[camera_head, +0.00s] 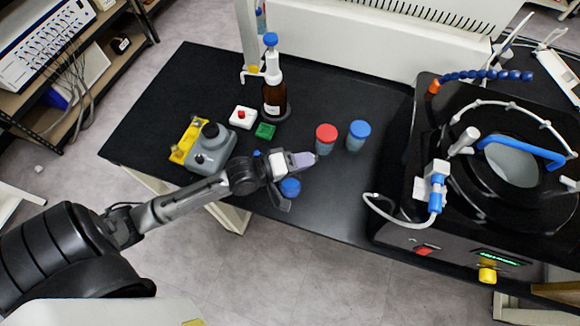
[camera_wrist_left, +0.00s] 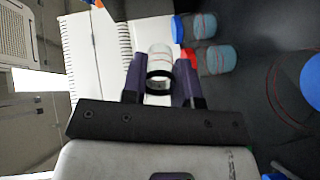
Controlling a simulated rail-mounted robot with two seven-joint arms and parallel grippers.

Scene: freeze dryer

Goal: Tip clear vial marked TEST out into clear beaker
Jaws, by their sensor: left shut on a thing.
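My left gripper (camera_head: 302,160) is above the black bench, left of the red-lidded jar. In the left wrist view its two dark fingers (camera_wrist_left: 160,82) are shut on a clear, glassy cylinder with a dark band, which looks like the clear vial (camera_wrist_left: 160,61). The vial's TEST marking cannot be read, and its contents cannot be made out. In the head view the gripper mostly hides the vial. I cannot pick out the clear beaker in either view. My right gripper is not in view.
A red-lidded jar (camera_head: 326,133) and a blue-lidded jar (camera_head: 358,130) stand right of the gripper. A blue-capped container (camera_head: 290,187) is just below it. A brown bottle (camera_head: 274,97) and grey mixer (camera_head: 209,148) stand left. The freeze dryer (camera_head: 400,222) fills the right.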

